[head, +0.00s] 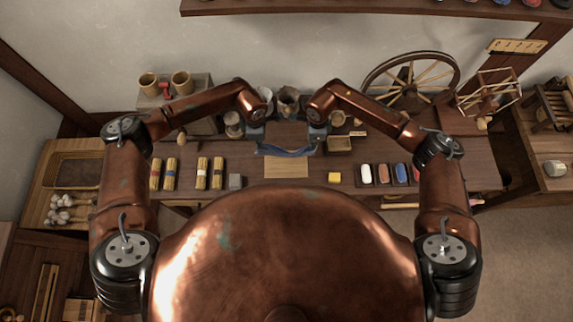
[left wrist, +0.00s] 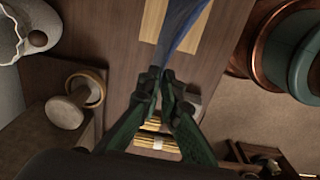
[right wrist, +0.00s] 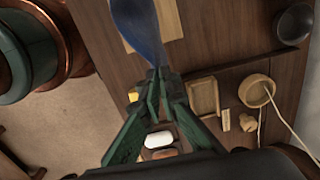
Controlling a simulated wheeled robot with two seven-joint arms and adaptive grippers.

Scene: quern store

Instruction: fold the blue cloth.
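The blue cloth (head: 287,152) is stretched in a sagging strip between my two grippers, above a pale tan board (head: 286,168) on the dark wooden table. My left gripper (left wrist: 166,78) has its green fingers closed at one end of the cloth, which runs up and away in the left wrist view (left wrist: 182,22). My right gripper (right wrist: 158,76) is closed on the other end; the cloth also shows in the right wrist view (right wrist: 142,30). In the head view the fingertips are small and partly hidden by my arms. Whether the cloth touches the board is unclear.
A grey block (head: 235,182) and several yellow bundles (head: 202,172) lie left of the board. A yellow block (head: 334,177) and several coloured pieces (head: 383,173) lie right. A wooden box (head: 339,144) and a spinning wheel (head: 410,85) stand behind to the right.

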